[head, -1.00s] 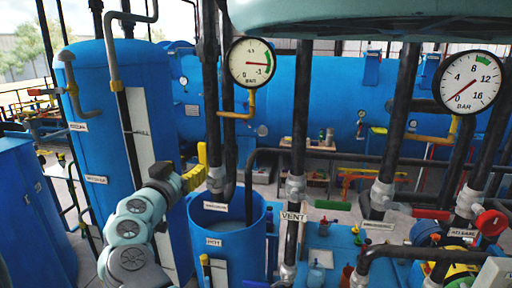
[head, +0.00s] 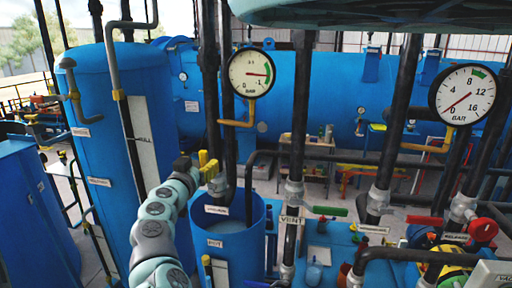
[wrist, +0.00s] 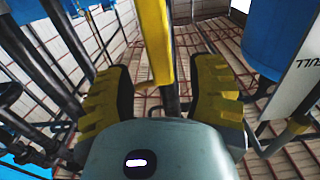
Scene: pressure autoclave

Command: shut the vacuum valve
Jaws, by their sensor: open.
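The vacuum valve is on a dark vertical pipe, with its grey body (head: 218,185) above a small white label (head: 216,210). Its yellow lever (head: 203,158) stands roughly upright at the left of the pipe. My gripper (head: 207,172) is at the lever, and its yellow fingers partly blend with it in the head view. In the wrist view the yellow lever (wrist: 155,42) runs down between the two spread yellow-and-black fingers of my gripper (wrist: 161,88). There are visible gaps on both sides of the lever. Contact cannot be told.
A vacuum gauge (head: 251,73) hangs above the valve. A blue open pot (head: 236,240) stands below it. A tall blue tank (head: 110,130) is left of my arm. The vent pipe (head: 292,160) and a green lever (head: 330,211) are to the right.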

